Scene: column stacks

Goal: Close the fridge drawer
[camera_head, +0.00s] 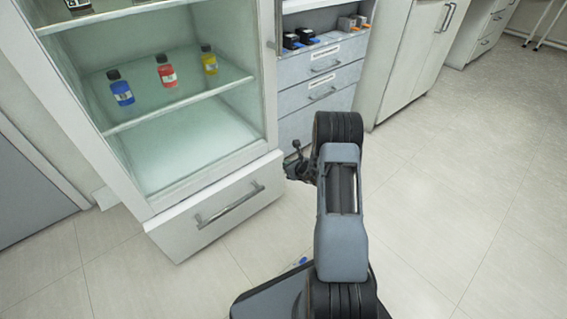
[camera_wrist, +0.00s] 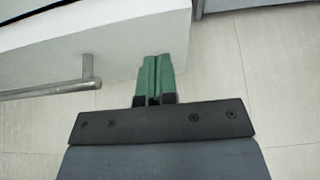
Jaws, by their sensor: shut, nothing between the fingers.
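The fridge drawer (camera_head: 218,205) is the white bottom front of the fridge, with a grey bar handle (camera_head: 229,205). Its front stands out a little from the fridge body in the head view. My gripper (camera_head: 297,160) is beside the drawer's right end, partly hidden by my arm. In the wrist view my gripper (camera_wrist: 157,60) is shut and empty, its green fingertips overlapping the lower edge of the white drawer front (camera_wrist: 130,35). I cannot tell whether they touch it. The handle (camera_wrist: 60,88) lies to the left of the fingers.
The fridge shelf (camera_head: 170,100) holds blue, red and yellow bottles. A grey drawer cabinet (camera_head: 318,72) stands right of the fridge, with white cabinets (camera_head: 405,60) beyond it. The floor at the right is clear.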

